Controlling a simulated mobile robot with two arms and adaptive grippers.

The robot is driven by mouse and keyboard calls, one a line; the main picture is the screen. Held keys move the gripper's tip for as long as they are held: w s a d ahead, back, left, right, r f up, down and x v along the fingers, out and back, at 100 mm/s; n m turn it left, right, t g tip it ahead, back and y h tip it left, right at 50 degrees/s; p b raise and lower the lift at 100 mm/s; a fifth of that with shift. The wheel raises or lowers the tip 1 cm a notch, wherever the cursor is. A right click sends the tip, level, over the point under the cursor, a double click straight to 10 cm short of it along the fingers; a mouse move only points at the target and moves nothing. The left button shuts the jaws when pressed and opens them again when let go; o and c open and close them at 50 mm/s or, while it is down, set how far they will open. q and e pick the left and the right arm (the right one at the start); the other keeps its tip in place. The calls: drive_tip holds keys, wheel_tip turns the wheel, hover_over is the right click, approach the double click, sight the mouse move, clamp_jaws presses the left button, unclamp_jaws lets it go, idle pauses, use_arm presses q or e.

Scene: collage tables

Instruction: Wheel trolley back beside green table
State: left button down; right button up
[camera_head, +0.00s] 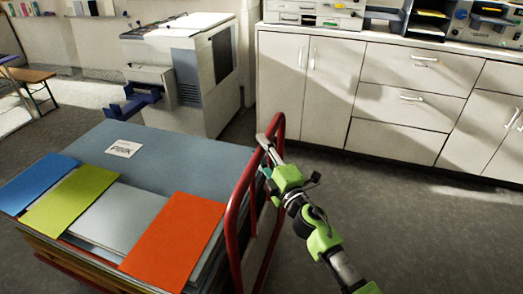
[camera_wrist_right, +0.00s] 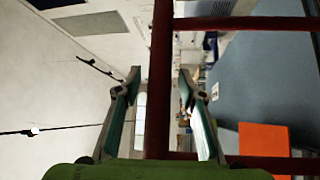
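The trolley carries a thick stack of large grey-blue boards (camera_head: 185,150) at the lower left of the head view. Its red tube handle (camera_head: 235,220) rises at the right end of the stack. My right gripper (camera_head: 266,148) is at the upper part of this handle. In the right wrist view, the red upright bar (camera_wrist_right: 161,60) runs between the two fingers (camera_wrist_right: 160,80), with a visible gap on each side, so the fingers are open around it. My left gripper is not in view. I see no green table. The trolley's wheels are hidden.
Blue, green, grey and orange sheets (camera_head: 178,240) and a white label card (camera_head: 124,148) lie on the stack. A grey-white copier (camera_head: 190,75) stands behind. White cabinets (camera_head: 400,95) line the back right. Grey floor (camera_head: 440,240) is clear at right.

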clamp_jaws()
